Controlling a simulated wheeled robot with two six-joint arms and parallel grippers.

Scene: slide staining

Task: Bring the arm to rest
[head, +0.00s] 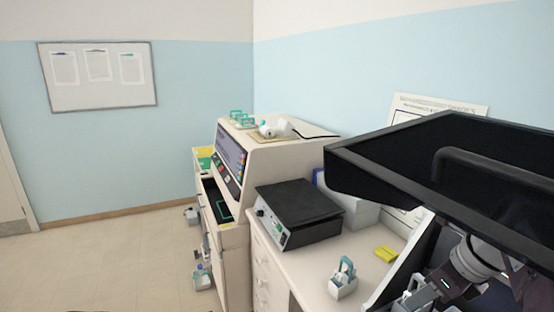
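My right gripper (412,297) is low at the right of the head view, at the end of my grey arm. It is small, dark and partly cut off, so I cannot tell whether its fingers are open or shut or hold anything. A small white holder (343,283) with teal-handled pieces stands on the white counter (312,265), to the left of this gripper and apart from it. My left gripper is not in view.
A black-topped hotplate-like device (299,208) stands on the counter. A yellow block (385,254) lies near the holder. A large beige machine (265,158) with a sloped panel stands further back. Open floor (110,265) lies at the left. A whiteboard (98,77) hangs on the wall.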

